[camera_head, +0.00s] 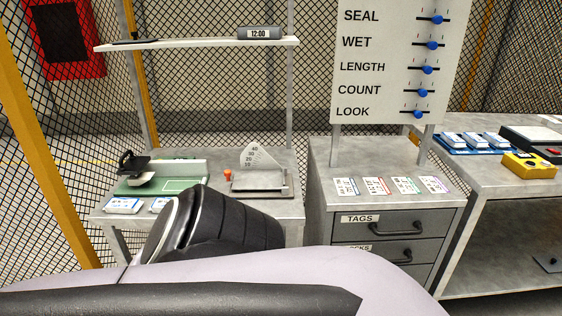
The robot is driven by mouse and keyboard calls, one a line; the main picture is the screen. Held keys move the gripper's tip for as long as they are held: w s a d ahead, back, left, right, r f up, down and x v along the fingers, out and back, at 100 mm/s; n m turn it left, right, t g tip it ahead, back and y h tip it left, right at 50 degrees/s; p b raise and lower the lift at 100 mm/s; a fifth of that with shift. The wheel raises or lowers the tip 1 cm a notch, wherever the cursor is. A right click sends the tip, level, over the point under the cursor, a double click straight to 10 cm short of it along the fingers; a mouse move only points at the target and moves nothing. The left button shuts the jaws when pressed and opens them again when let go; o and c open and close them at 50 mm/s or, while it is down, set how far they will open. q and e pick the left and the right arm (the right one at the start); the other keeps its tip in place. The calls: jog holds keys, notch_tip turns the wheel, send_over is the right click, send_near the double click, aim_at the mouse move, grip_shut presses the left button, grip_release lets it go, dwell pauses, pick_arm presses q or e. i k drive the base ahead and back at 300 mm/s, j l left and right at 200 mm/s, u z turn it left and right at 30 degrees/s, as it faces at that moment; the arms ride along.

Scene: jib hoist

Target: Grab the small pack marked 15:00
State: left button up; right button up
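Small white-and-blue packs lie at the front left of the left table, one pack (122,205) in full view and another (158,204) partly behind my arm. More white-and-blue packs (475,140) sit in a row on a blue tray (460,152) on the right bench. The markings on all these packs are too small to read, so I cannot tell which one bears 15:00. One of my arms crosses the foreground, with a black rounded part over the left table. No gripper fingers show in this view.
A shelf (190,44) holds a display (259,33) reading 12:00. The left table (290,210) also holds a green board (185,187) and a dial scale (262,172). A drawer cabinet (325,192) carries several cards (375,186) below a slider sign (380,60). A yellow box (528,166) stands right.

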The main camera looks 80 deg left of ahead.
aim_at(158, 205)
jog(key=u, duration=3.4)
